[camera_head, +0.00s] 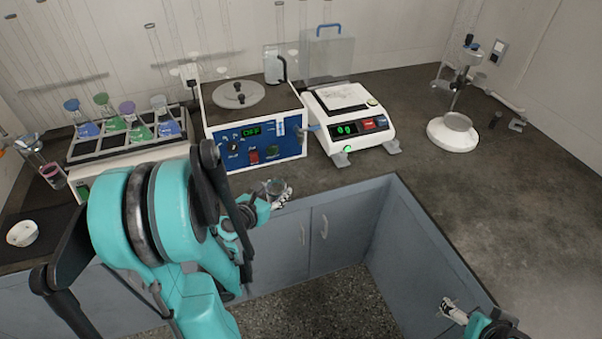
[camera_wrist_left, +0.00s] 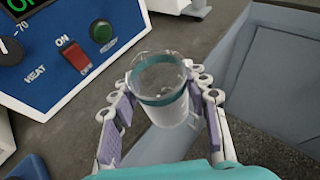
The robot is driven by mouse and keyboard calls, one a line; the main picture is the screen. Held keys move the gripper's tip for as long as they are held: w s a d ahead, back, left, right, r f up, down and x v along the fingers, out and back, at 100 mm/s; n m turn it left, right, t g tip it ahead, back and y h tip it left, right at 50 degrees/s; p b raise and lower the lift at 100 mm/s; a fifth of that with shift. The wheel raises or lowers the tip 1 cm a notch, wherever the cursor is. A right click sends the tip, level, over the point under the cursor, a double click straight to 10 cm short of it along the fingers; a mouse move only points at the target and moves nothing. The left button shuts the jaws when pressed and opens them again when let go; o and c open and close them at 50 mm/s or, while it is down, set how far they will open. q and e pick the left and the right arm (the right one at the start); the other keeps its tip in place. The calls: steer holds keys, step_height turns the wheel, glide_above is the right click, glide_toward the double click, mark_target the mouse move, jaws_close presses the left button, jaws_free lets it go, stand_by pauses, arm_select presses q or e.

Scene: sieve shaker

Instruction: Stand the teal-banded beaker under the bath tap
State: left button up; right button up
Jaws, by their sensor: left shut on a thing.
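The teal-banded beaker (camera_head: 277,187) is clear glass and looks empty. My left gripper (camera_head: 280,196) is shut on it, just in front of the bath. In the left wrist view the beaker (camera_wrist_left: 165,100) sits between the two fingers (camera_wrist_left: 163,112), with its teal band near the rim. I cannot tell whether its base touches the bench. The bath (camera_head: 256,146) is a white box with a blue front panel and a round lid. A small blue piece (camera_head: 309,128) projects at its right front; I cannot tell if it is the tap. My right gripper (camera_head: 454,311) is low at right, away from the beaker.
A balance (camera_head: 352,128) stands right of the bath. A stand with a round white base (camera_head: 452,139) is at back right. The right bench top is mostly clear.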

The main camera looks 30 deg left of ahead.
arm_select(q)
steer(key=shift+w+a, duration=0.25)
steer(key=shift+w, duration=0.1)
steer(key=w+p, duration=0.1)
steer(key=w, duration=0.3)
steer(key=w+p, duration=0.2)
steer(key=w, duration=0.1)
steer(key=w+a+p, duration=0.1)
steer(key=w+p, duration=0.1)
steer(key=w, duration=0.2)
steer(key=shift+w, duration=1.25)
steer(key=w, duration=0.3)
steer(key=shift+a+f+b, duration=0.1)
steer(key=shift+a+b, duration=0.05)
steer(key=shift+b, duration=0.15)
steer(key=shift+w+f+b, duration=0.25)
steer(key=shift+f+b, duration=0.15)
steer(key=shift+f, duration=0.4)
steer(key=shift+s+r, duration=0.1)
steer(key=shift+r, duration=0.05)
